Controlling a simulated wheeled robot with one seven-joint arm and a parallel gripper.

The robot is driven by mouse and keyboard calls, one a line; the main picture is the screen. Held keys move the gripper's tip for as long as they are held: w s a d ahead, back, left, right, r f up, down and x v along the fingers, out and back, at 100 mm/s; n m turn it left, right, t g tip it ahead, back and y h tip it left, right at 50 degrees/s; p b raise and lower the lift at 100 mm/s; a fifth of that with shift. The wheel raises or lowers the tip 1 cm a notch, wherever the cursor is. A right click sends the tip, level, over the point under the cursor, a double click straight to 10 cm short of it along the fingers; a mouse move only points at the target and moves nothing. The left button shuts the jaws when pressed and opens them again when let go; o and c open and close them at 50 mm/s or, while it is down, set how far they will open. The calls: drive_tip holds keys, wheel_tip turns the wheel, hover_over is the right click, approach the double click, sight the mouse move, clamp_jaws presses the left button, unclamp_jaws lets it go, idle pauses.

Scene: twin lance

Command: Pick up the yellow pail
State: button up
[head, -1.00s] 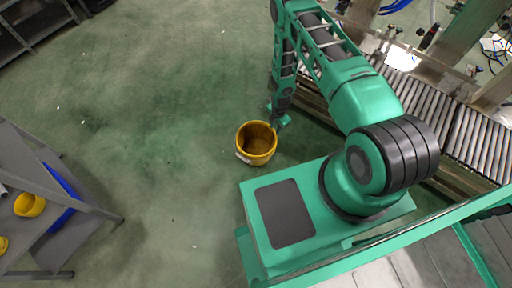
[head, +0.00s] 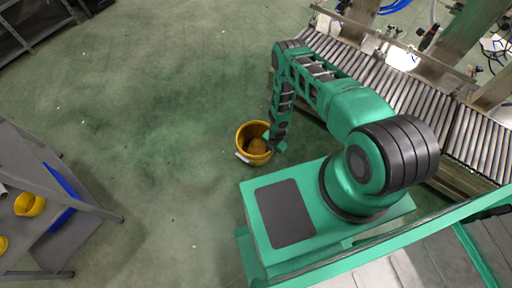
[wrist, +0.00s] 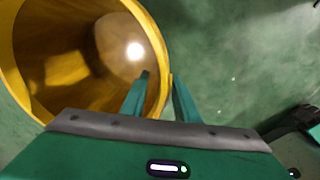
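My gripper (head: 272,144) is at the pail's right rim in the head view. In the wrist view my gripper (wrist: 162,84) is open, with one finger inside the pail and the other outside. The pail's wall passes between the fingers, with some gap visible beside it. A pale label shows on the pail's outer left side in the head view.
A roller conveyor (head: 455,125) runs along the right, behind my arm. A grey shelf cart (head: 50,215) with a blue bin and smaller yellow items stands at the lower left. The floor (head: 150,100) left of the pail is clear.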

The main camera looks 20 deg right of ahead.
drive_tip(key=shift+w+f, duration=0.15)
drive_tip(key=shift+f, duration=1.15)
drive_tip(key=shift+w+f, duration=0.1)
drive_tip(key=shift+f, duration=1.15)
clamp_jaws()
